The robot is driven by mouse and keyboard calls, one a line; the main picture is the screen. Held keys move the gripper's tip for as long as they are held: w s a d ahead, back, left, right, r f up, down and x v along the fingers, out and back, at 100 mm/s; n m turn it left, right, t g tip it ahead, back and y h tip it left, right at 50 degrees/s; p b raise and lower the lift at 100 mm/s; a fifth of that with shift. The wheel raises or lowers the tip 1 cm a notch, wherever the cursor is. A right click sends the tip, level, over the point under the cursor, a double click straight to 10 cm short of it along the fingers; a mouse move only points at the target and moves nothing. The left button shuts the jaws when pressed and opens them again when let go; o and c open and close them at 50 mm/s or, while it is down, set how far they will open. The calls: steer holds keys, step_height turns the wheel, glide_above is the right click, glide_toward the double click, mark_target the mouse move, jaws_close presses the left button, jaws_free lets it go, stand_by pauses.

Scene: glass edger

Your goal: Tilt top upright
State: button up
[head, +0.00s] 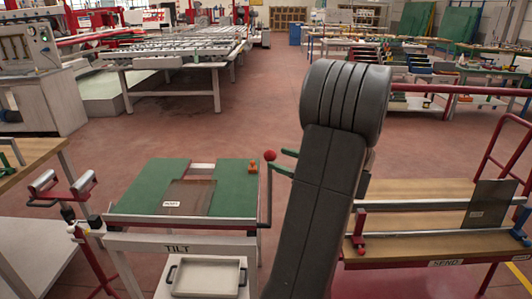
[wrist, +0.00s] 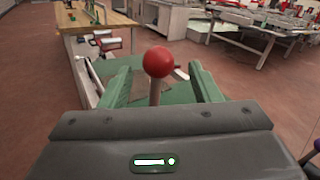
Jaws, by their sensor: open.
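The tilt top (head: 233,200) is a green-covered table top, lying about flat on a white frame marked TILT. A dark glass pane (head: 190,196) with a small label lies on it. At its right side a lever with a red ball knob (head: 270,156) stands upright. My gripper (head: 279,161) is open at the lever, its green fingers close to the knob. In the wrist view the red knob (wrist: 158,61) and its rod stand between the two fingers of my gripper (wrist: 161,78). I cannot tell whether either finger touches the rod.
An orange object (head: 253,167) sits at the top's far right corner. A white tray (head: 205,291) is below the front edge. A red-framed cart marked SEND (head: 415,250) stands right, a wooden bench (head: 28,151) left. Open floor lies behind the tilt table.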

mark_target(272, 156)
steer(key=x, duration=0.6)
steer(key=shift+a+p, duration=0.25)
steer(key=shift+p, duration=0.05)
steer(key=shift+c, duration=0.3)
jaws_close()
